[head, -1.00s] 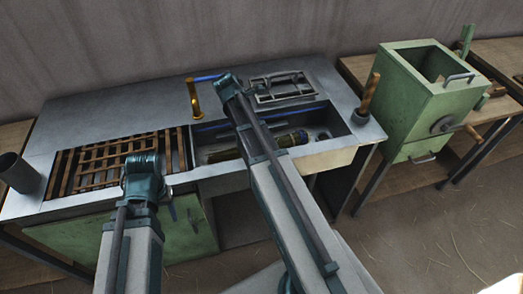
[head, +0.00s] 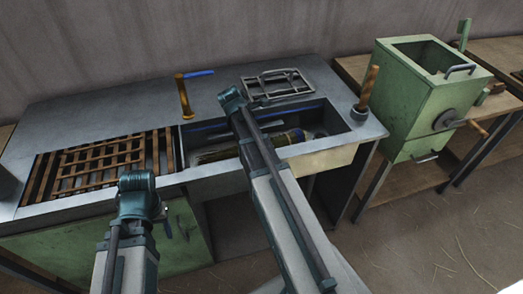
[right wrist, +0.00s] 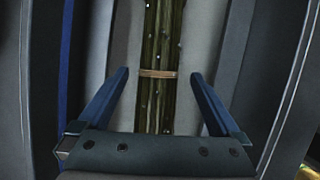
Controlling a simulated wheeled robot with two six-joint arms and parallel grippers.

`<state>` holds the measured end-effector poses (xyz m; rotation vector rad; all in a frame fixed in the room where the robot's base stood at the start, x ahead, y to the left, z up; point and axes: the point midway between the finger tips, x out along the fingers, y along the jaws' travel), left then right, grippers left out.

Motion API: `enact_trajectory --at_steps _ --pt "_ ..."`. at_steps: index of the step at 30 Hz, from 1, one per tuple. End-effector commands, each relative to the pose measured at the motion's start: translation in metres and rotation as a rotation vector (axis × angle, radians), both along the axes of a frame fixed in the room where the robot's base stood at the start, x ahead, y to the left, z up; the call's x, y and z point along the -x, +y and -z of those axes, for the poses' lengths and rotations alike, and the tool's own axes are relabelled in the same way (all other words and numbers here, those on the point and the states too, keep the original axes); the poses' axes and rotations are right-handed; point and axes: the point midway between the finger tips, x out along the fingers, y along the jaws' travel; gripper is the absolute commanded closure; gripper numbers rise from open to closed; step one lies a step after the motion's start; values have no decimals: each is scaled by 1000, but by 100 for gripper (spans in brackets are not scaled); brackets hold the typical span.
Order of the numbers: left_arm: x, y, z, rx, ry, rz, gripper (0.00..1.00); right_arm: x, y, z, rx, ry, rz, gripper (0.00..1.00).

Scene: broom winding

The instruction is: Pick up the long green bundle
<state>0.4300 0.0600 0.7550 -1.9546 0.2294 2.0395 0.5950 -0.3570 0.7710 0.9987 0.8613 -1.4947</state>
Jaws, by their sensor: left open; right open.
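The long green bundle shows in the right wrist view (right wrist: 157,40) as dark green stalks bound with a brown tie, running up the picture. My right gripper (right wrist: 159,73) is open, with one finger on each side of the bundle, not closed on it. In the head view the bundle (head: 215,154) lies in the metal basin, partly hidden by my right arm; that arm's jaws are hidden there. My left gripper (head: 137,184) is in front of the counter near the slatted rack, apart from the bundle; its fingers are hard to make out.
The basin (head: 345,140) has raised walls around the bundle. A brown tap (head: 184,100) and wire rack (head: 278,84) stand behind. A slatted wooden rack (head: 95,165) is left; a green machine (head: 425,95) is right.

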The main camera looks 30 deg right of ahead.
Motion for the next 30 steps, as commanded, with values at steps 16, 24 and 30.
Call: enact_trajectory --at_steps 16,24,30 --pt "0 0 46 0 0 0 43 1 -17 46 0 0 1 0" --pt "0 0 45 0 0 0 43 1 -17 45 0 0 0 24" --pt "0 0 45 0 0 0 43 1 -17 45 0 0 0 60"
